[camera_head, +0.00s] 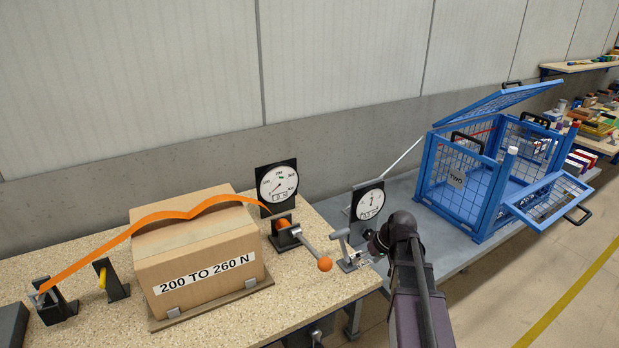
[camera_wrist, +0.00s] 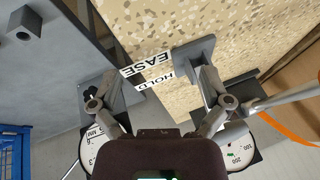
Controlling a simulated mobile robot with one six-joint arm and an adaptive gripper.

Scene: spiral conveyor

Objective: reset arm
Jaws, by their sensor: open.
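My gripper (camera_head: 368,254) is at the end of my dark arm, by the right edge of the speckled bench (camera_head: 300,288). In the wrist view my gripper (camera_wrist: 150,78) has its two fingers spread apart, with nothing seen held between them. EASE and HOLD labels (camera_wrist: 146,70) show between the fingers. A small grey lever (camera_head: 342,241) stands just left of my gripper in the head view; whether they touch is unclear.
An orange strap (camera_head: 150,221) runs over a cardboard box (camera_head: 205,255) marked 200 TO 260 N. An orange-knobbed handle (camera_head: 324,264) and two dials (camera_head: 278,184) (camera_head: 370,203) stand nearby. A blue mesh cage (camera_head: 480,185) with raised lid and lowered front flap stands right.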

